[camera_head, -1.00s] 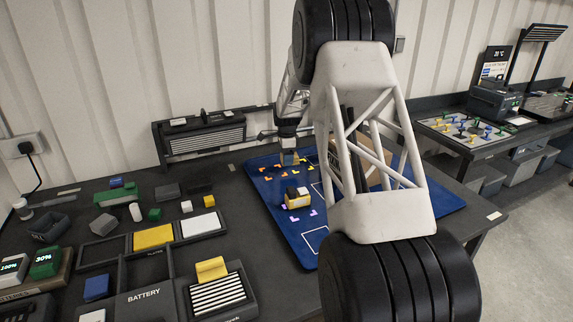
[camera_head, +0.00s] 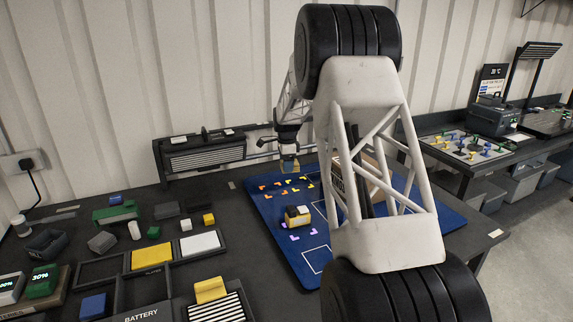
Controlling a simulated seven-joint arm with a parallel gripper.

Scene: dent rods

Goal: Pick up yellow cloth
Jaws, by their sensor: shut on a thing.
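My gripper (camera_head: 289,160) is at the far left corner of the blue mat, seen small and from behind my arm. It is shut on a small, dull yellowish thing (camera_head: 289,166), partly covered by the fingers. I cannot tell whether this is cloth. A bent yellow piece (camera_head: 210,289), possibly the yellow cloth, lies at the back of a striped black-and-white block at the front. A flat yellow piece (camera_head: 152,257) lies in a dark tray beside a flat white one. My gripper is well away from both.
The blue mat (camera_head: 300,262) carries a yellow, white and black block (camera_head: 297,216) and several small coloured shapes. A cardboard box (camera_head: 372,172) stands partly behind my arm. A dark slatted rack (camera_head: 205,152) is near the wall. Small blocks crowd the left of the table.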

